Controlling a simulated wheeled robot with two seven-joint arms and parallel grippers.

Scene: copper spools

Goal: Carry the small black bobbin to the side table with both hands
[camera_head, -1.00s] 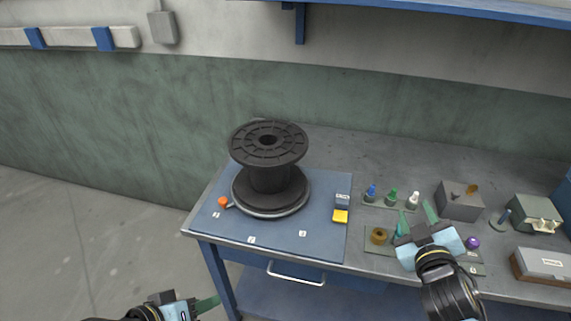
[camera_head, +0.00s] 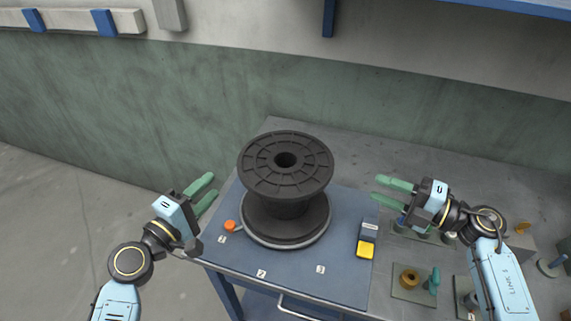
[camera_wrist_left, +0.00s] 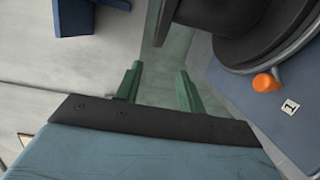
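The black bobbin (camera_head: 285,172) stands upright on the blue mat of the workbench, on a round grey base ring (camera_head: 287,243). Its edge also shows at the upper right of the left wrist view (camera_wrist_left: 262,32). My left gripper (camera_head: 207,189) is open and empty, left of the bobbin and apart from it, its green fingers pointing toward it. In the left wrist view its fingers (camera_wrist_left: 160,88) are spread with nothing between them. My right gripper (camera_head: 381,189) is right of the bobbin, apart from it, fingers pointing left and spaced apart, empty. The side table cannot be made out.
An orange knob (camera_head: 230,226) sits left of the base ring. A yellow-and-grey block (camera_head: 365,249) lies to its right. Small bottles, fixtures and a brown ring (camera_head: 409,278) crowd the bench under my right arm. The floor (camera_head: 60,220) at left is clear.

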